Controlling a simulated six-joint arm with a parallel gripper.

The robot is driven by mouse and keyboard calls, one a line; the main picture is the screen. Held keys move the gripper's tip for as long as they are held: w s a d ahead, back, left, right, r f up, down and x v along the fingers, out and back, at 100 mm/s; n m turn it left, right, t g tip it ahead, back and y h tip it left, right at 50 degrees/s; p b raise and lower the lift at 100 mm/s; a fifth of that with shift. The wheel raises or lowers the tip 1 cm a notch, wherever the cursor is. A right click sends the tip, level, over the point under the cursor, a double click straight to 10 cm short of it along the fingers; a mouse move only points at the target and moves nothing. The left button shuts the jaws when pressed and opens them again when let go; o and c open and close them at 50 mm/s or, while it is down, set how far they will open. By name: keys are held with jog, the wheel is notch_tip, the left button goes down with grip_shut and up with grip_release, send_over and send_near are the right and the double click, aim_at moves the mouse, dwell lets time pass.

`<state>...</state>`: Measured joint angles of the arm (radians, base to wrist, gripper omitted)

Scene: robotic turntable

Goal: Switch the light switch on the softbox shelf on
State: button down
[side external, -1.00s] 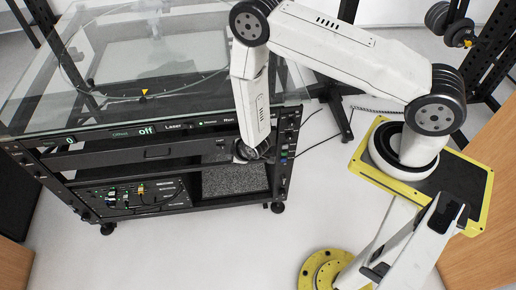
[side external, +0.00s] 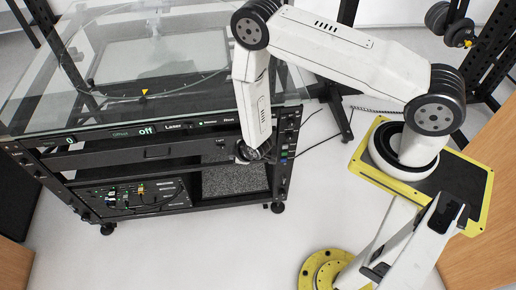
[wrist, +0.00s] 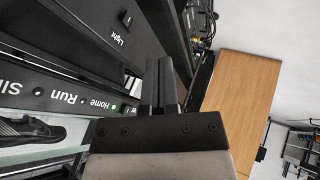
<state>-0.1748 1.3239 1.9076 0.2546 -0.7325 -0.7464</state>
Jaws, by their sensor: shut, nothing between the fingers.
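The light switch (wrist: 126,18) is a small dark rocker beside the word "Light" on a black panel, near the top of the wrist view. Its on or off position is too small to tell. The black softbox shelf front (side external: 160,152) is under the glass top in the side view. My gripper (wrist: 166,65) is shut and empty in the wrist view. Its fingers appear below and to the right of the switch, apart from it in the picture. In the side view my gripper (side external: 256,153) is at the shelf's right end, its fingertips hidden.
A strip with "Run" and "Home" labels (wrist: 85,100) runs close to the left of my fingers. The glass top (side external: 60,110) overhangs the rack. A lower bay with wired equipment (side external: 135,196) is below. Open floor (side external: 300,220) is right of the rack.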

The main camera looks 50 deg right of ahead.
aim_at(222, 148)
jog(key=shift+w+d+f, duration=0.55)
jog(key=shift+w+f, duration=0.55)
jog(key=shift+w, duration=0.2)
jog(key=shift+w+d+f, duration=0.6)
jog(key=shift+w+f, duration=0.45)
jog(key=shift+w, duration=0.2)
jog(key=shift+w+d+f, duration=0.55)
jog(key=shift+w+f, duration=0.55)
jog(key=shift+w, duration=0.2)
jog(key=shift+w+d, duration=0.25)
jog(key=shift+d, duration=0.2)
jog(key=shift+w+r, duration=0.1)
jog(key=shift+w+a, duration=0.3)
jog(key=shift+a, duration=0.5)
jog(key=shift+s+a, duration=0.1)
jog(key=shift+s, duration=0.05)
